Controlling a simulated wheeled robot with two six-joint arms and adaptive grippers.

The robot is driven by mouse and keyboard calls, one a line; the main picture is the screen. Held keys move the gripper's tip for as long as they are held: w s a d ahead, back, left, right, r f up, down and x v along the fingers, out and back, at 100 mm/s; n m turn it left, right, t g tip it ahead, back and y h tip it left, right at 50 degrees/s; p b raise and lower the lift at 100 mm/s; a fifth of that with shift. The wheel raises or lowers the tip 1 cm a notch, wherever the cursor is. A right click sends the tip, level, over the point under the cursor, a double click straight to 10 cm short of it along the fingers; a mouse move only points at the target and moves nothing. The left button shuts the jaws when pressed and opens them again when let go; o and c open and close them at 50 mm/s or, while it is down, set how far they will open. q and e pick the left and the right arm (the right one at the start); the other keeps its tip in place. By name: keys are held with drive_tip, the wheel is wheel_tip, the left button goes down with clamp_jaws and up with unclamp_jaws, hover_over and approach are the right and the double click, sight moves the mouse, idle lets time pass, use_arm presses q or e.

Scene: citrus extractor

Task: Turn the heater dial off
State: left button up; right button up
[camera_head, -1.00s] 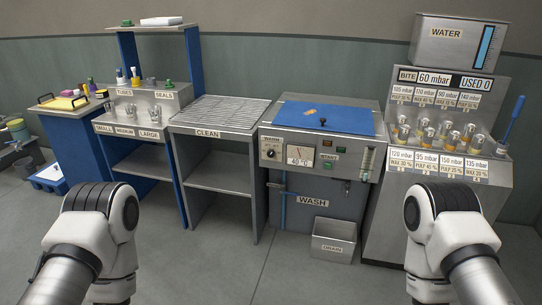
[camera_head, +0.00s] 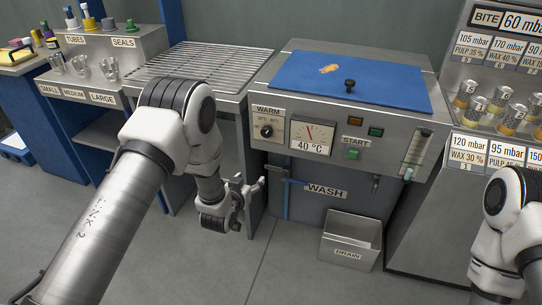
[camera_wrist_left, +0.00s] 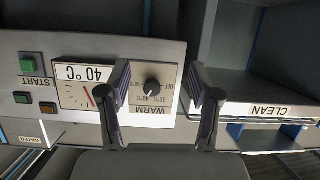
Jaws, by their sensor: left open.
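The heater dial (camera_head: 266,131) is a small black knob on the "WARM" plate, at the left of the wash machine's front panel. My left gripper (camera_head: 251,189) is below the dial in the head view, apart from the panel. In the left wrist view, which is upside down, the dial (camera_wrist_left: 152,86) shows between the two open, empty fingers, farther off. The printed marks beside it include OFF and temperatures; I cannot tell its exact setting. My right gripper is out of view; only part of that arm shows at the right edge.
Beside the dial are a 40 °C gauge (camera_head: 311,137) and a green START button (camera_head: 352,154). A blue lid (camera_head: 347,82) tops the machine. A metal drain bin (camera_head: 351,241) stands on the floor. The CLEAN rack (camera_head: 200,66) is to the left.

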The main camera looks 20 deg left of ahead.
use_arm(q)
drive_tip(key=w+r+t+b, duration=0.2)
drive_tip(key=w+r+t, duration=0.1)
drive_tip(key=w, duration=0.2)
drive_tip(key=t, duration=0.1)
approach(266, 133)
drive_tip(key=w, duration=0.9)
drive_tip(key=shift+w+f, duration=0.15)
drive_tip(key=shift+w, duration=0.2)
drive_tip(key=c, duration=1.1)
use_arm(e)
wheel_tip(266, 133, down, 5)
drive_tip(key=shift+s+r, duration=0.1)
